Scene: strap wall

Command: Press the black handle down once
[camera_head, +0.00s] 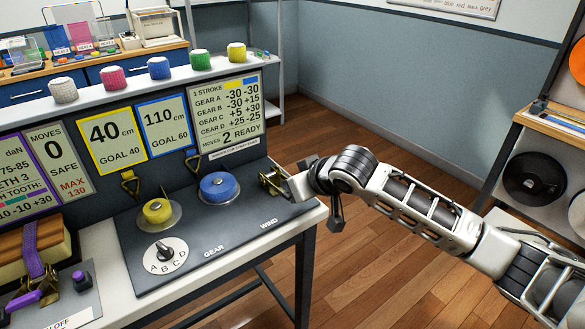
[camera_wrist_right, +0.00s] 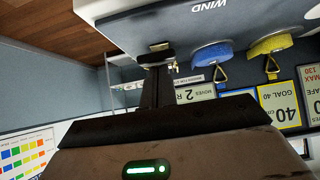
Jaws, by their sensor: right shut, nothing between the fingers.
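My right gripper (camera_head: 290,188) reaches in from the right to the brass ratchet (camera_head: 270,181) at the right end of the dark panel, near the word WIND. In the right wrist view, the shut fingers (camera_wrist_right: 156,62) extend towards the panel edge, with nothing between them. A small black piece (camera_wrist_right: 159,46), which looks like the black handle, shows just beyond the fingertips, with a bit of brass beside it. I cannot tell whether the fingers touch it. In the head view the gripper and wrist partly hide the ratchet's right side. My left gripper is not in view.
A yellow knob (camera_head: 157,211), a blue knob (camera_head: 217,187) and a white A-to-D dial (camera_head: 166,254) sit on the panel. Signs (camera_head: 227,113) stand behind. A purple strap and handle (camera_head: 28,300) are at lower left. Open floor (camera_head: 385,285) lies right of the bench.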

